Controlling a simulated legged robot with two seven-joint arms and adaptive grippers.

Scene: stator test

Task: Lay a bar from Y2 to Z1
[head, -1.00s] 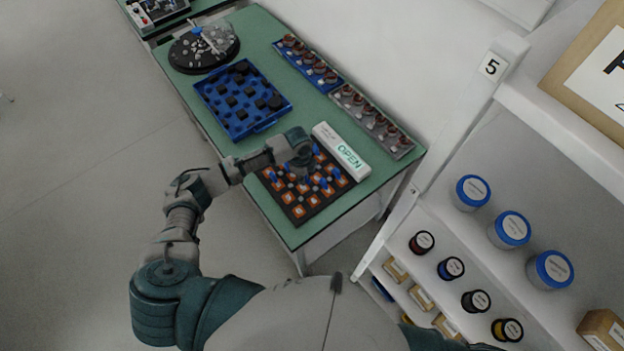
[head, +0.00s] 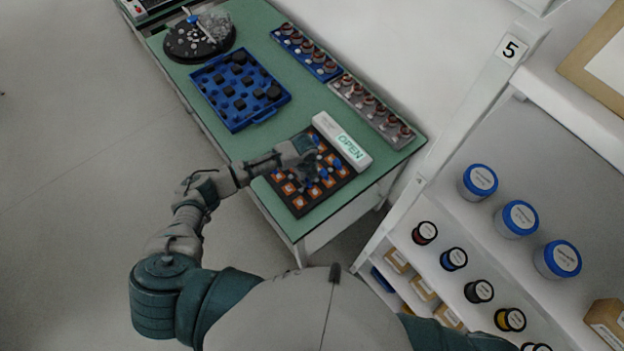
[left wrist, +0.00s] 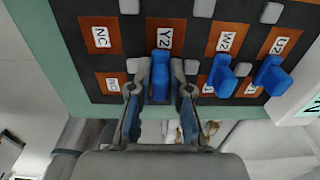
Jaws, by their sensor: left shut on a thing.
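The black terminal board (head: 297,207) with orange labelled tiles lies on the green table's near end. My left gripper (head: 316,168) is over it in the head view. In the left wrist view, my left gripper (left wrist: 160,88) is shut on a blue bar (left wrist: 160,72). The bar is at the board just below the Y2 tile (left wrist: 165,36) and covers most of the tile beneath, so no Z1 label is readable. I cannot tell whether the bar is fully seated. Two more blue bars (left wrist: 222,75) (left wrist: 272,76) stand on the columns to the right.
A white OPEN sign block (head: 342,143) borders the board. A blue tray (head: 238,90) with black parts, a round black dish (head: 199,42) and two component racks (head: 305,52) (head: 370,110) are farther along the table. A shelf (head: 470,215) with jars stands at right.

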